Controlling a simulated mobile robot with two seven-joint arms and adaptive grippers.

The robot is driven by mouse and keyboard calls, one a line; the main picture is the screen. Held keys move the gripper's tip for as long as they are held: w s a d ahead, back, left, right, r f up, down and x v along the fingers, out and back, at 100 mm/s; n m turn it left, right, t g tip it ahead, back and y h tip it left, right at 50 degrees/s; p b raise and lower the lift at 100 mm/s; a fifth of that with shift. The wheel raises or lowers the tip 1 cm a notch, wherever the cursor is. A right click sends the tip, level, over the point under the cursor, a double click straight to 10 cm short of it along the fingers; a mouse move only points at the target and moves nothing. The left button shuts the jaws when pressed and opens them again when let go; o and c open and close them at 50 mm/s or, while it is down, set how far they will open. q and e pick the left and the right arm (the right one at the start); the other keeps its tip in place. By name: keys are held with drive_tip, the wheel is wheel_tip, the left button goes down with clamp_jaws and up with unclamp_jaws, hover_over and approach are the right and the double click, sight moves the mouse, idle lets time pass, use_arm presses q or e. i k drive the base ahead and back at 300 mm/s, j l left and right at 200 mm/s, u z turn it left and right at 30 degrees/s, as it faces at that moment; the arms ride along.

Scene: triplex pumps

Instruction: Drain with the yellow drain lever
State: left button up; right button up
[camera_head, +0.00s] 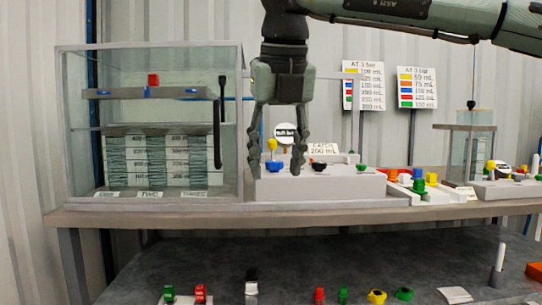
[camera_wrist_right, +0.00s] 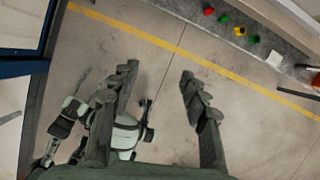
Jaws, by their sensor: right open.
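A yellow ball-topped lever (camera_head: 272,146) stands upright on the grey pump block (camera_head: 340,185) in the middle of the bench. I take it to be the yellow drain lever. My right gripper (camera_head: 279,162) comes down from above, open, fingers pointing down. In the head view the lever shows between its fingers, but the gripper looks nearer the camera and I see no contact. The right wrist view shows the same open fingers (camera_wrist_right: 157,82) with nothing between them, only floor beyond. My left gripper is not clearly seen in either view.
A glass tank (camera_head: 75,120) stands left of the block. Dark and green knobs, a "CATCH 200 mL" sign (camera_head: 323,149) and coloured blocks (camera_head: 418,185) are on or near the block. A lower dark table (camera_head: 300,250) holds several small coloured parts. Two signs (camera_head: 417,87) hang behind.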

sight(272, 144)
drive_tip(key=i, duration=1.45)
